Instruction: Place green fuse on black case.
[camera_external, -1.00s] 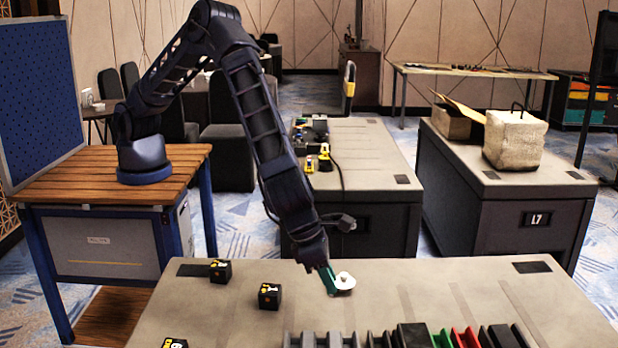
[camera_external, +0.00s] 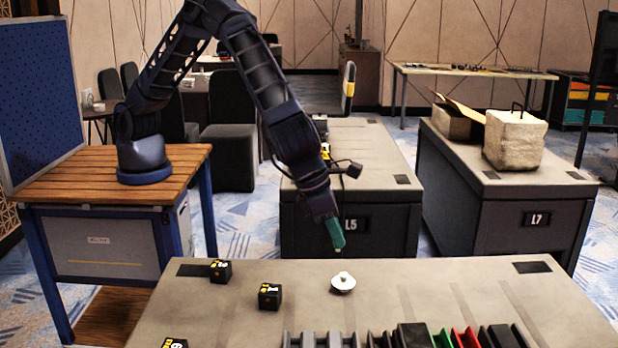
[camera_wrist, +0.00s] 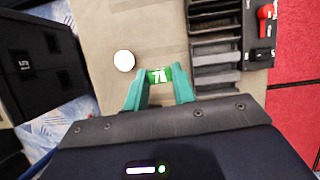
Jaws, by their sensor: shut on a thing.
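My gripper (camera_external: 338,238) is raised above the far edge of the front table, left of and above a white knobbed lid. In the wrist view its teal fingers (camera_wrist: 159,84) are shut on a small green fuse (camera_wrist: 158,76) with white lettering. In the external view the fuse is hardly visible at the fingertips. Black and grey slotted cases stand in a row at the table's front edge, among them a tall black block (camera_external: 412,336). In the wrist view a dark slotted case (camera_wrist: 215,62) lies right of the fingers. I cannot tell which one is the black case.
The white lid (camera_external: 343,282) lies on the front table (camera_external: 480,280); the wrist view shows it left of the fingers. Small black cubes (camera_external: 270,296) with yellow marks stand left. Green (camera_external: 443,338) and red (camera_external: 466,337) pieces sit in the row. The table's right side is clear.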

